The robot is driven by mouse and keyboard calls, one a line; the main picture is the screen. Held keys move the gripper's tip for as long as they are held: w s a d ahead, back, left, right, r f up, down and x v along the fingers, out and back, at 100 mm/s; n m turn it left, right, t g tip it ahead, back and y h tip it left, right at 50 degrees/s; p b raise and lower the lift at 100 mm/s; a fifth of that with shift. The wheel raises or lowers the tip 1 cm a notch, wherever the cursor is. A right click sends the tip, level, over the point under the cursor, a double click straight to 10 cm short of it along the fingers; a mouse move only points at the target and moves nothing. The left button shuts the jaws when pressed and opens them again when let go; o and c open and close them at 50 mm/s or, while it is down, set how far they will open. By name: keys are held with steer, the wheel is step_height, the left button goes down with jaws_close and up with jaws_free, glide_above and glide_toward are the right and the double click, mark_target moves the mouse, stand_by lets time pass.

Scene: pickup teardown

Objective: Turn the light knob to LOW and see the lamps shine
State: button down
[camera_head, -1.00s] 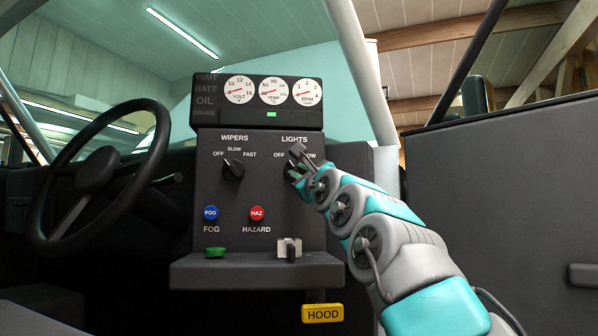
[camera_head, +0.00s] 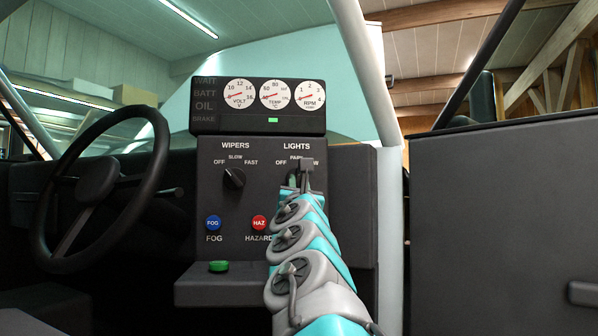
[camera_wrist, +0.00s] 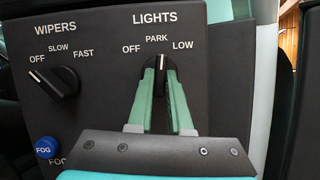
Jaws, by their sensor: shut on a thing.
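The black LIGHTS knob (camera_wrist: 161,68) is on the dark panel, under the labels OFF, PARK and LOW (camera_wrist: 182,44). In the wrist view its white mark points up, about at PARK. My gripper (camera_wrist: 160,78) has its green fingers on both sides of the knob and is shut on it. In the head view my gripper (camera_head: 303,180) covers the knob and part of the PARK and LOW labels. No lamps of the vehicle can be made out in either view.
The WIPERS knob (camera_head: 234,178) is left of the LIGHTS knob. Below are the blue FOG button (camera_head: 213,222) and red HAZARD button (camera_head: 259,222). A ledge (camera_head: 203,292) juts out under the panel. The steering wheel (camera_head: 98,180) is at left.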

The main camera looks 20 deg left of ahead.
steer(key=m+h, duration=0.2)
steer(key=m, duration=0.1)
steer(key=shift+a+m+p, duration=0.15)
steer(key=shift+m+p, duration=0.25)
steer(key=shift+r+m+h, duration=0.1)
steer(key=shift+m+h, duration=1.1)
steer(key=shift+m, duration=1.2)
steer(key=shift+s, duration=0.1)
steer(key=c, duration=0.8)
jaws_free()
steer(key=shift+c, duration=0.2)
steer(key=b+v, duration=0.1)
steer(key=v, duration=0.6)
steer(key=shift+s, duration=0.4)
